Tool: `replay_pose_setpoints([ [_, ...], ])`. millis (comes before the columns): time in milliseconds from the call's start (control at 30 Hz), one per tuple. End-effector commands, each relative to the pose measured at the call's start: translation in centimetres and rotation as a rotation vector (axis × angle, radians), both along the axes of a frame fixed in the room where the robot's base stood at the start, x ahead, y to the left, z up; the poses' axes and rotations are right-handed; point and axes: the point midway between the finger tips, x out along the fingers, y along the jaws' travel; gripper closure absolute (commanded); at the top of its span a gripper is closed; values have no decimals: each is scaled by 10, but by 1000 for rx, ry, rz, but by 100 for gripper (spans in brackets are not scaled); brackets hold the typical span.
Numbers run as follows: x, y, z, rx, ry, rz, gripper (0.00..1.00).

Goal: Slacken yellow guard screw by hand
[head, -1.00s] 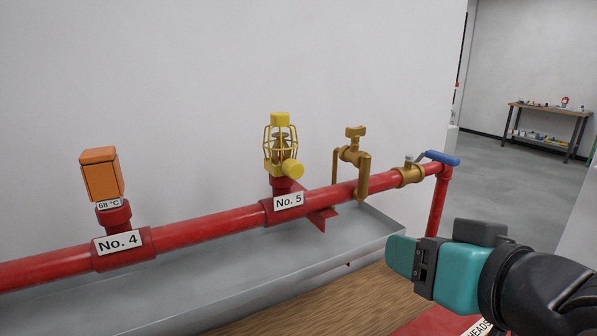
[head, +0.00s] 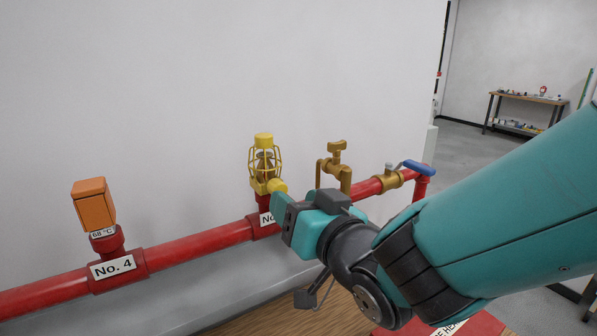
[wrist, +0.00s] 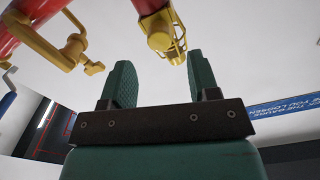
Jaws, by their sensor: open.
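The yellow guard (head: 265,165) is a wire cage around a sprinkler head on the red pipe at No. 5. Its yellow screw knob (head: 279,187) sticks out at the lower right of the cage. In the wrist view the knob (wrist: 160,41) shows beyond and between the fingertips, with the cage (wrist: 172,22) behind it. My gripper (head: 279,203) is close in front of the knob, just below and right of it in the head view. In the wrist view my gripper (wrist: 160,75) has two green fingers apart, with nothing between them.
A brass valve (head: 335,168) stands right of the guard, and a blue-handled valve (head: 418,168) is farther right. An orange cap (head: 93,204) covers the head at No. 4. The red pipe (head: 195,243) runs above a grey tray (head: 175,300).

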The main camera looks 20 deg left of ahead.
Motion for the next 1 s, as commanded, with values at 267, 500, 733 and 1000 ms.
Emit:
replay_pose_setpoints([
  [267,28,32,2,-1,-1,-1,45],
  [500,33,39,0,-1,-1,0,45],
  [733,33,39,0,-1,-1,0,58],
  [1000,33,39,0,-1,-2,0,94],
])
